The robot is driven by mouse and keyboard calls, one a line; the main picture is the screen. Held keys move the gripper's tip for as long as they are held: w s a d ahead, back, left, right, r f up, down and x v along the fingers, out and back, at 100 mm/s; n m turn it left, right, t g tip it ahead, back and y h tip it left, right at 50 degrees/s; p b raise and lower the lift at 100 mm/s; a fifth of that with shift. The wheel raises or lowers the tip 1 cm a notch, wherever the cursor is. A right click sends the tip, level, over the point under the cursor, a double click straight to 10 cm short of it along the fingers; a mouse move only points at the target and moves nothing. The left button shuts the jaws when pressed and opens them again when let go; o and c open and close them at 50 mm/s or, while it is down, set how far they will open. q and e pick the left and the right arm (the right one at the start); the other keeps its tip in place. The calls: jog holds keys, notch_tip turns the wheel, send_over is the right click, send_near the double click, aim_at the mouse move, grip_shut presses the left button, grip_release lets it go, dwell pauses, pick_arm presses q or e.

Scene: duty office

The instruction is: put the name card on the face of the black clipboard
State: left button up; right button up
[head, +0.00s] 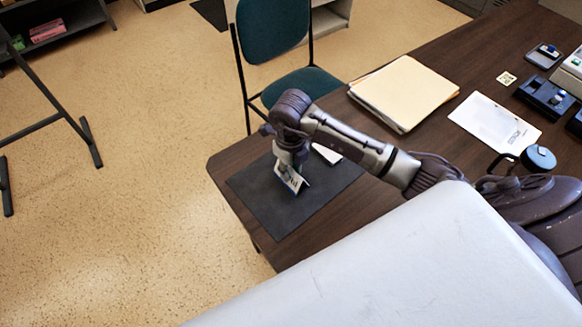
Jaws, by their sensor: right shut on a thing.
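My right gripper (290,170) points down over the near left corner of the desk. It is shut on the name card (289,180), a small white card with dark and blue marks, held tilted. Below the card lies a flat black rectangle (263,208), which looks like the black clipboard; no clip shows clearly on it. I cannot tell whether the card touches the black face. My right arm hides part of the black surface. My left gripper is not in view.
A small white item (327,153) lies beside the gripper, partly behind my arm. Folders (404,92), a white sheet (494,123), a dark round-lidded item (538,158) and desk devices (545,94) are on the brown desk (465,48). A green chair (275,30) stands behind the desk.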

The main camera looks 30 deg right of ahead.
aim_at(290, 168)
jog(key=o, duration=0.8)
notch_tip(290, 168, up, 12)
jog(key=shift+b, duration=0.35)
jog(key=shift+a, duration=0.1)
